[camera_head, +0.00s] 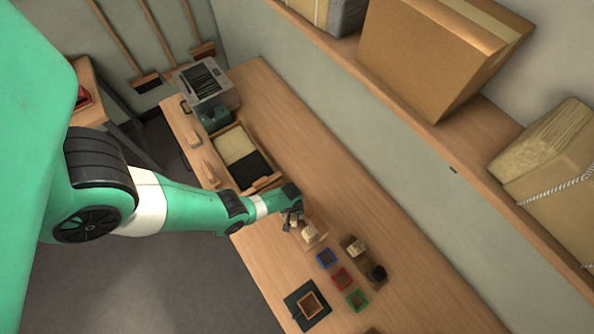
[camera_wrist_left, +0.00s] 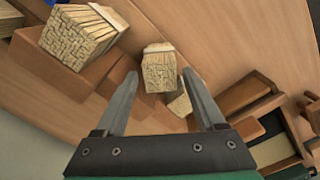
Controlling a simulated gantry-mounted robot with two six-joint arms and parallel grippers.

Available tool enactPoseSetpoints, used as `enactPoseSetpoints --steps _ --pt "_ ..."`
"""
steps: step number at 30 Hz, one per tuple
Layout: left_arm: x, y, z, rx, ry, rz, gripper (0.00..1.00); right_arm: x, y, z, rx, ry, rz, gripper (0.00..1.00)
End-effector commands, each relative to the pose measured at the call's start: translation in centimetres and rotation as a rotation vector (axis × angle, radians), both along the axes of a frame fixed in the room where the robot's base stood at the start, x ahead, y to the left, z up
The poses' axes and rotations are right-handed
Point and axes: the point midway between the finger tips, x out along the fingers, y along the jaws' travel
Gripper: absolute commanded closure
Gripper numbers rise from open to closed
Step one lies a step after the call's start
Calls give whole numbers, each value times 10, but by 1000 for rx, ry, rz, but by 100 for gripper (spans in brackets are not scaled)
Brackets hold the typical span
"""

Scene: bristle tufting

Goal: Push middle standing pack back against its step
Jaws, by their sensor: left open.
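In the left wrist view, the middle standing pack (camera_wrist_left: 160,68) is a pale bundle of bristles with a white band. It appears between the fingers of my left gripper (camera_wrist_left: 160,74), which are open; I cannot tell whether they touch it. A larger-looking pack (camera_wrist_left: 85,38) stands to the left, and a partly hidden pack (camera_wrist_left: 180,100) lies beyond the middle one to the lower right. All are by a stepped wooden stand (camera_wrist_left: 118,76). In the head view, my left gripper (camera_head: 292,218) is over the stand, beside a pale pack (camera_head: 310,233). My right gripper is not in view.
A tray (camera_head: 275,180) with cream and black fills lies up the bench. Blue (camera_head: 326,258), red (camera_head: 341,278) and green (camera_head: 357,299) small frames lie near a wooden holder (camera_head: 378,286). A dark mat (camera_head: 294,309) is at the bench's front edge.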

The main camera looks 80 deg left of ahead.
Motion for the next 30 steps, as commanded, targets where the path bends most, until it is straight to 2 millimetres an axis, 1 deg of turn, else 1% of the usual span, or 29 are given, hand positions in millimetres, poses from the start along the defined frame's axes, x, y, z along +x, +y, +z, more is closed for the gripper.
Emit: enactPoseSetpoints --steps 1,3,6,11,20,21,26,30 --pt "0 0 -21 0 0 0 29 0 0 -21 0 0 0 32" --pt "0 0 -32 0 0 1 29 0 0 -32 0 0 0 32" --pt "0 0 -43 0 0 1 29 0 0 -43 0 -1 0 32" --pt "0 1 -50 0 0 1 29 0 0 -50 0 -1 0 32" --pt "0 0 -49 0 0 1 29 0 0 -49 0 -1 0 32" --pt "0 0 -49 0 0 1 36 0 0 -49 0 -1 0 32" --pt "0 0 -49 0 0 1 65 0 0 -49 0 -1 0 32" --pt "0 0 -49 0 0 1 90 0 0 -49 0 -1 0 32"
